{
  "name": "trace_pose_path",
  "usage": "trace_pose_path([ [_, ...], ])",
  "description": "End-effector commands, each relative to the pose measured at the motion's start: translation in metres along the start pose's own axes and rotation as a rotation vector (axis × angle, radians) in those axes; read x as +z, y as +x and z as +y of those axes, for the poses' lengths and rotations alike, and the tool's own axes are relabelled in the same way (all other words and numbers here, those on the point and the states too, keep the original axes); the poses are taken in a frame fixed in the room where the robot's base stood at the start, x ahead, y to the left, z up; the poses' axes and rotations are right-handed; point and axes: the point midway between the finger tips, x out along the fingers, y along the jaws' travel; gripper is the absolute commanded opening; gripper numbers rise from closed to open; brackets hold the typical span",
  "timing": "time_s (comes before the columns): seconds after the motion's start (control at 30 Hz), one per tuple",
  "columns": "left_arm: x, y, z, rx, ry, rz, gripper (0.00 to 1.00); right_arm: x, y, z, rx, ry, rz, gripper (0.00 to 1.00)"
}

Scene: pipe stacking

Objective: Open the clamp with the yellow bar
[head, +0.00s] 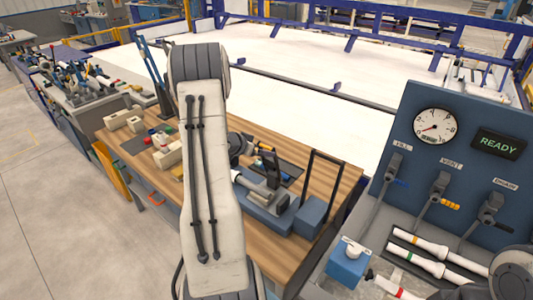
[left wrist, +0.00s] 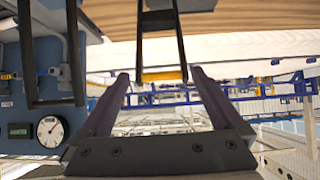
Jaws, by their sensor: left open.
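The yellow bar (left wrist: 165,76) shows in the left wrist view, which is upside down. It joins the ends of a black U-shaped clamp handle (left wrist: 160,22). My left gripper (left wrist: 160,75) is open and empty. Its two dark fingers stand on either side of the bar in the picture, and I see no contact; the depth between them is unclear. In the head view the yellow bar cannot be made out, and my left arm's broad white link covers part of the bench. A second black handle frame (head: 325,156) stands on a blue block (head: 310,216). My right gripper is not in view.
The wooden bench (head: 270,250) holds pale blocks (head: 168,156) and other parts left of my arm. At right stands a blue panel (head: 465,140) with a gauge (head: 436,125), a READY display (head: 498,143) and levers. White pipes (head: 420,242) lie below it.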

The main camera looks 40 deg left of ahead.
Motion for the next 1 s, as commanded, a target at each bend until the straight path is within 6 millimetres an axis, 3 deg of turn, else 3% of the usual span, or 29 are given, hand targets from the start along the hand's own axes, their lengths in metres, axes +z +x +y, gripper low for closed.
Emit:
trace_pose_path([
  [0.2,0.001,-0.022,0.0,0.001,-0.001,-0.001,1.0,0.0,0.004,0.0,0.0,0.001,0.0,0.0],
  [0.47,0.001,-0.024,0.001,0.002,-0.001,-0.001,1.0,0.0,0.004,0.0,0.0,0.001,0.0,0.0],
  [0.5,0.001,-0.024,0.001,0.002,-0.001,-0.001,0.96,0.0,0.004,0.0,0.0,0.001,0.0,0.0],
  [0.67,-0.009,-0.018,0.014,-0.006,0.022,-0.011,0.35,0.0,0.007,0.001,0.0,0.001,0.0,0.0],
  [0.7,-0.015,-0.014,0.023,-0.013,0.038,-0.019,0.2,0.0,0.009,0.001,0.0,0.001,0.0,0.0],
  [0.77,-0.026,-0.008,0.044,-0.026,0.069,-0.037,0.0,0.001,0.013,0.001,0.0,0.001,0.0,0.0],
  [0.87,-0.047,0.0,0.098,-0.051,0.133,-0.081,0.0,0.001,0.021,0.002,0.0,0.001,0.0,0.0],
  [1.0,-0.055,-0.011,0.198,-0.062,0.219,-0.178,0.0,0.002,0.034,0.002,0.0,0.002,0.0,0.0],
])
